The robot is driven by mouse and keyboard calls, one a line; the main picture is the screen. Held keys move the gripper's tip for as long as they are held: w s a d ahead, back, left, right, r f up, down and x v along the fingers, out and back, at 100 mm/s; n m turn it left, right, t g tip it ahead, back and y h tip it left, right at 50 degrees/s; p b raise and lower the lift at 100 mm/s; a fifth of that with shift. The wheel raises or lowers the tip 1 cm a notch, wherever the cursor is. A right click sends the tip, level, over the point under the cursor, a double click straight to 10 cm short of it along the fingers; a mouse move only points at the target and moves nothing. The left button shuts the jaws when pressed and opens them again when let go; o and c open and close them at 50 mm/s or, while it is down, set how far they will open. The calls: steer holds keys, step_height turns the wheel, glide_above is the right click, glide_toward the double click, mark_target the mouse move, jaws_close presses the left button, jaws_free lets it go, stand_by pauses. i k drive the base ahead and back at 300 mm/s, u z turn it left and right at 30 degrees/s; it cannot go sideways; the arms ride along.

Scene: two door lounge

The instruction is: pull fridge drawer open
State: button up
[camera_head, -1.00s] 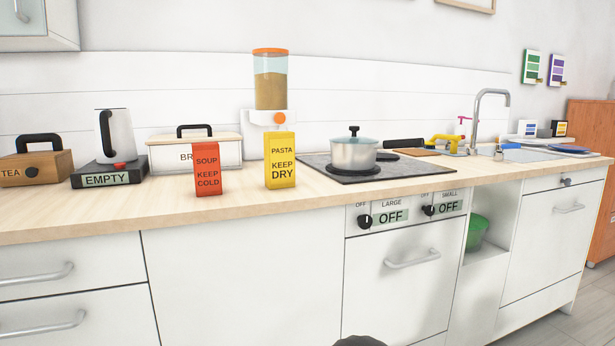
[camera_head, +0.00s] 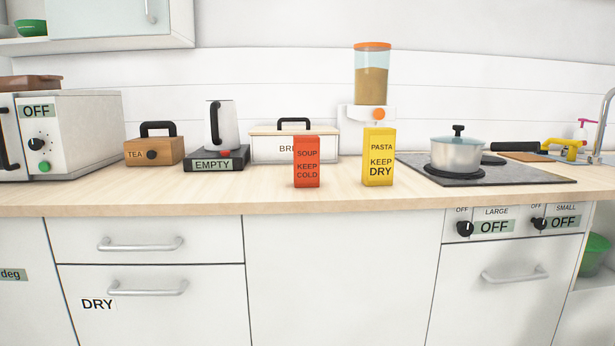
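Two white drawers stand one above the other under the counter at the left. The upper drawer (camera_head: 150,225) is shut and has a bar handle (camera_head: 140,244). The lower drawer (camera_head: 160,318) is shut, with its own bar handle (camera_head: 148,288) and a "DRY" label (camera_head: 98,305). No front in view is marked as a fridge, so I cannot tell which is the fridge drawer. An orange-red "SOUP KEEP COLD" carton (camera_head: 306,162) stands upright on the counter, left of a yellow "PASTA KEEP DRY" carton (camera_head: 378,157). My gripper is not in view.
The wooden counter (camera_head: 330,200) runs across the view. It holds an oven (camera_head: 85,130), tea box (camera_head: 155,150), kettle (camera_head: 222,125), bread bin (camera_head: 265,148), dispenser (camera_head: 372,85) and hob with a pot (camera_head: 457,155). A handled front (camera_head: 515,300) sits under the hob knobs.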

mark_target(35, 310)
steer(key=u, duration=2.1)
steer(key=i, duration=0.85)
steer(key=u, duration=0.05)
